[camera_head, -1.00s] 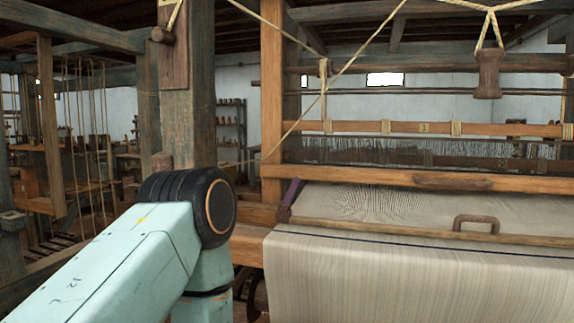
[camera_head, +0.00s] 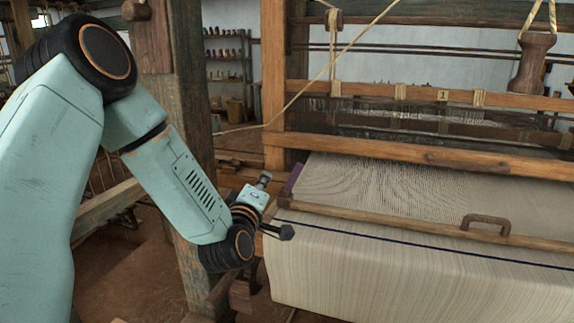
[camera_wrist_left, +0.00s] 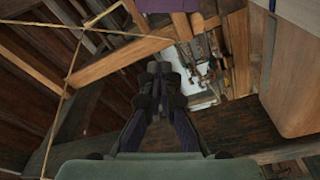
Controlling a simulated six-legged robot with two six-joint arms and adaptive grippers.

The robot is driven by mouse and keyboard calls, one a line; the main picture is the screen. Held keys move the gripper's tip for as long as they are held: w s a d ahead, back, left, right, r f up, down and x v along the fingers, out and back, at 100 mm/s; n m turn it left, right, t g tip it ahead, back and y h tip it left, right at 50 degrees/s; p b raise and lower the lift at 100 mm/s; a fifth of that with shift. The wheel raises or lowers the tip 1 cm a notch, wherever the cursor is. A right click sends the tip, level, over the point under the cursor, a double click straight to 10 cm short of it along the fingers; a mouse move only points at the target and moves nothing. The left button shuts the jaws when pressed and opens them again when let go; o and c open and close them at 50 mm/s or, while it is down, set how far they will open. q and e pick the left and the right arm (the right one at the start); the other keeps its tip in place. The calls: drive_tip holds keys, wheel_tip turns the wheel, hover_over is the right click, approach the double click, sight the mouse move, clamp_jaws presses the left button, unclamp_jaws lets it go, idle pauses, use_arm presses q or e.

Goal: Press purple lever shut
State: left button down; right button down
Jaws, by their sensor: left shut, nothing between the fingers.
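The purple lever (camera_head: 294,178) is a small dark purple bar at the left end of the cloth roller, beside the wooden post. It leans up and to the right. In the left wrist view a purple piece (camera_wrist_left: 166,5) shows at the top edge, cut off by the frame. My left gripper (camera_head: 286,232) is below the lever and a little to its left, pointing right, in front of the loom's left side and apart from the lever. In the left wrist view its dark fingers (camera_wrist_left: 159,70) are together with nothing between them. My right gripper is out of view.
The striped cloth (camera_head: 400,260) hangs over the front beam, right of my gripper. A wooden roller with a brown handle (camera_head: 485,224) crosses the cloth. A thick wooden post (camera_head: 192,120) stands behind my left arm. A cord (camera_head: 345,62) slants across the loom.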

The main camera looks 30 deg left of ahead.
sight(292, 180)
use_arm(q)
drive_tip(key=x, duration=0.3)
drive_tip(key=d+p+x, duration=0.1)
drive_tip(key=x, duration=0.2)
drive_tip(key=f+x, duration=0.1)
drive_tip(key=x, duration=0.2)
drive_tip(key=shift+w+d, duration=0.15)
drive_tip(key=shift+w, duration=0.1)
drive_tip(key=shift+s+d+f+p, duration=0.1)
drive_tip(key=shift+d+f+p, duration=0.1)
drive_tip(key=shift+d, duration=0.35)
drive_tip(key=shift+s+d+f+p, duration=0.1)
drive_tip(key=shift+d+f, duration=0.15)
drive_tip(key=shift+d, duration=0.3)
drive_tip(key=shift+w+a+f, duration=0.1)
drive_tip(key=shift+w, duration=0.05)
